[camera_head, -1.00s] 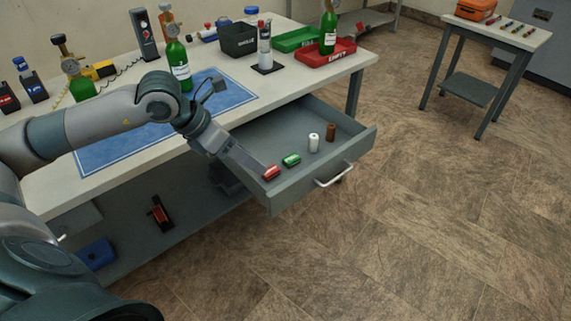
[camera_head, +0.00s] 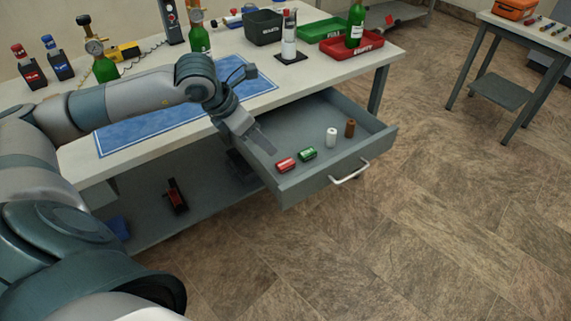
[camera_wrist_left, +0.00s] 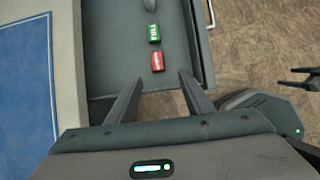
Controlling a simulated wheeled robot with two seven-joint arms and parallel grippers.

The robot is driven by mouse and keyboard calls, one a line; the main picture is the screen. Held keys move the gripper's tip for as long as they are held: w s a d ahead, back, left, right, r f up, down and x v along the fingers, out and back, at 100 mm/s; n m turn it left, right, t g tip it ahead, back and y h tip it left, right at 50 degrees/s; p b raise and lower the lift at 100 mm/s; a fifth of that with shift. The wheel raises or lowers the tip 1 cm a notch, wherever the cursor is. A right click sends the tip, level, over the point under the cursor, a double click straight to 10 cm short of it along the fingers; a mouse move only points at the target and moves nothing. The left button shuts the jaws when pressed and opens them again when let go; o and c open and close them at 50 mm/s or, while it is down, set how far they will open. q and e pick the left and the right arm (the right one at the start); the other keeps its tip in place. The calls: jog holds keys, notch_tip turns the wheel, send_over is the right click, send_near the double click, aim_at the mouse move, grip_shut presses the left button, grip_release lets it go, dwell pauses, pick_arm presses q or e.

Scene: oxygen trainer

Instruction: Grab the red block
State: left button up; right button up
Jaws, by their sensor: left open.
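The red block (camera_head: 286,164) lies in the open drawer near its front left corner. In the left wrist view the red block (camera_wrist_left: 158,62) sits ahead of and between my fingers, apart from them. A green block (camera_head: 307,154) lies beside it, also seen in the left wrist view (camera_wrist_left: 154,33). My left gripper (camera_head: 264,145) is open and empty over the left part of the drawer, just left of the red block. Its two spread fingers show in the left wrist view (camera_wrist_left: 161,95). My right gripper does not show clearly in the head view; a dark two-fingered part (camera_wrist_left: 300,76) shows at the left wrist view's right edge.
The drawer (camera_head: 345,172) also holds an upright white cylinder (camera_head: 331,138) and a brown one (camera_head: 350,128). The workbench (camera_head: 88,170) has a blue mat (camera_head: 125,137), bottles, a black bin (camera_head: 263,27) and red and green trays. Floor right of the drawer is clear.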

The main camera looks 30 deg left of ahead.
pick_arm(q)
jog(key=p, duration=0.1)
send_near(285, 163)
jog(key=shift+w+d+f, duration=0.25)
jog(key=shift+d+f, duration=0.05)
jog(key=shift+f, duration=0.15)
jog(key=shift+w+d+f, duration=0.25)
jog(key=shift+w+f, duration=0.05)
jog(key=shift+f, duration=0.2)
jog(key=shift+w+f, duration=0.1)
jog(key=shift+f, duration=0.15)
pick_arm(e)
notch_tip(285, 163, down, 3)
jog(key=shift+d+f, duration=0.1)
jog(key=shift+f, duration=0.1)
pick_arm(q)
jog(key=shift+w+f, duration=0.1)
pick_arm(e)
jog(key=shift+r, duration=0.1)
